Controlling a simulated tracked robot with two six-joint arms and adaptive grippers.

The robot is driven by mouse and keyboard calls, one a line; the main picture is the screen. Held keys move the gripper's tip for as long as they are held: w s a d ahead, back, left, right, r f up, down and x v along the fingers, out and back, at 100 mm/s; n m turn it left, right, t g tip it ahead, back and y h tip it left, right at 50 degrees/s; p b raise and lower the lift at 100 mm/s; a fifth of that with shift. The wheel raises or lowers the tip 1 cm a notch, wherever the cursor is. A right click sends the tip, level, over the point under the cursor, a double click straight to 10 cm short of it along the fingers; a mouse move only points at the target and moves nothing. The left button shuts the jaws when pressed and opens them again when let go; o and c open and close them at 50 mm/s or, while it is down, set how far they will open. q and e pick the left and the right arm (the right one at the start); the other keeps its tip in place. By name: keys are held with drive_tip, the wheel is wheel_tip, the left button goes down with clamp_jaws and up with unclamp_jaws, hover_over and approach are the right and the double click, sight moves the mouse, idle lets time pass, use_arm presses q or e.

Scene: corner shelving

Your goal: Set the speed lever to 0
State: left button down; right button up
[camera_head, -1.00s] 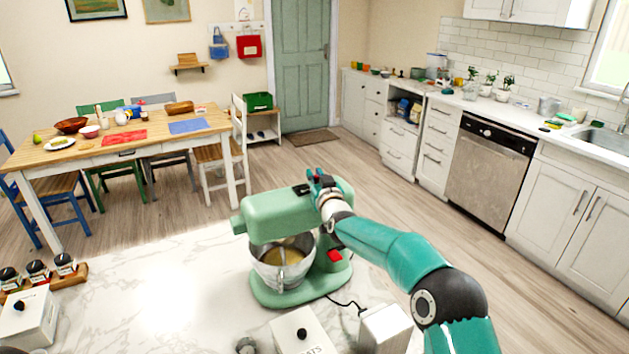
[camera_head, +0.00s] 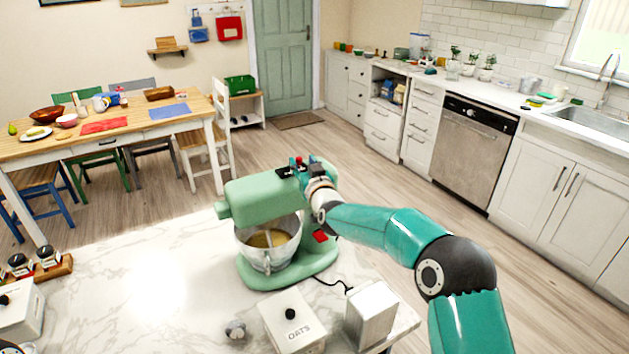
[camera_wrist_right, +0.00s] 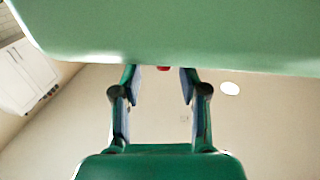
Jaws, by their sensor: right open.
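The green stand mixer (camera_head: 262,198) stands upright on the marble counter, with a metal bowl (camera_head: 270,245) under its head. A red part (camera_head: 320,236) shows on its side. My right gripper (camera_head: 305,168) is behind the upper rear of the mixer head, beside it. In the right wrist view, its fingers (camera_wrist_right: 158,88) are apart and a small red tip (camera_wrist_right: 163,69) shows between them, partly hidden by the mixer's green body (camera_wrist_right: 170,30). I cannot tell whether that tip is the speed lever. No lever setting is readable.
A white oats canister (camera_head: 291,325) and a white box (camera_head: 371,313) stand at the counter's front right, near the mixer's cord. Dark-lidded jars (camera_head: 48,256) sit at the left. The counter left of the mixer is clear. A wooden table (camera_head: 150,130) stands beyond.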

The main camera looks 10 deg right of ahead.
drive_tip(key=s, duration=0.8)
drive_tip(key=shift+s+d, duration=0.3)
